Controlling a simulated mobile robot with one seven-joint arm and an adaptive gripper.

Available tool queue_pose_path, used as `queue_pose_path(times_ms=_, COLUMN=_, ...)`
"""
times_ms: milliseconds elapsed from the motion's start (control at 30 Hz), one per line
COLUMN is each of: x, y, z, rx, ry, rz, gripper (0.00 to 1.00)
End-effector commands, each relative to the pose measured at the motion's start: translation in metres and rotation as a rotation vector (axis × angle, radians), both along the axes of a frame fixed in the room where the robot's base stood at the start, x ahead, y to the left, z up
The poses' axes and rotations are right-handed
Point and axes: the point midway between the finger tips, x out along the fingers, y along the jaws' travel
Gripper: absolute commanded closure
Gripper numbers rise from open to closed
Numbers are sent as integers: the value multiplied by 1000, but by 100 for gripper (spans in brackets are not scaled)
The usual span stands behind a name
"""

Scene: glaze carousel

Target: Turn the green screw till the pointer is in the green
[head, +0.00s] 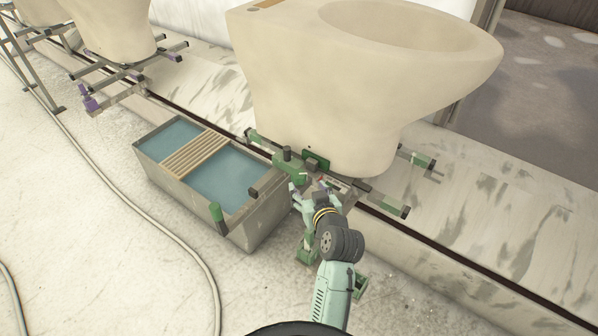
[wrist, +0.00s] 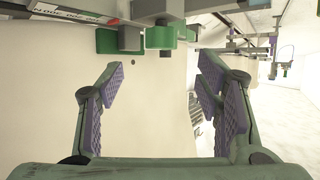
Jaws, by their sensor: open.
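My gripper (head: 303,190) is at the metal frame (head: 400,206) under the large pale basin, in the head view. In the wrist view my gripper (wrist: 161,68) is open, its two purple-padded fingers apart with nothing between them. A green cylindrical knob (wrist: 160,38), which looks like the green screw, sits beyond the fingertips, roughly centred between them and not touched. A flat green block (wrist: 107,40) is left of it. In the head view a green part (head: 290,168) lies just above my gripper. I cannot make out the pointer or its green zone.
The pale basin (head: 350,90) stands over the frame. A grey trough (head: 250,235) with blue liquid and a slatted wooden board (head: 196,152) stands close left of my arm. A hose (head: 165,235) lies on the floor, which is otherwise open at lower left. More frames stand along the track.

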Motion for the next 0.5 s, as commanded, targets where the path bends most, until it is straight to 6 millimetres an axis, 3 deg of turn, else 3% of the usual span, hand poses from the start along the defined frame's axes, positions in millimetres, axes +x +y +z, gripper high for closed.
queue_pose_path(times_ms=500, x=79, y=23, z=-31, rx=2, ry=-3, rz=2, gripper=41)
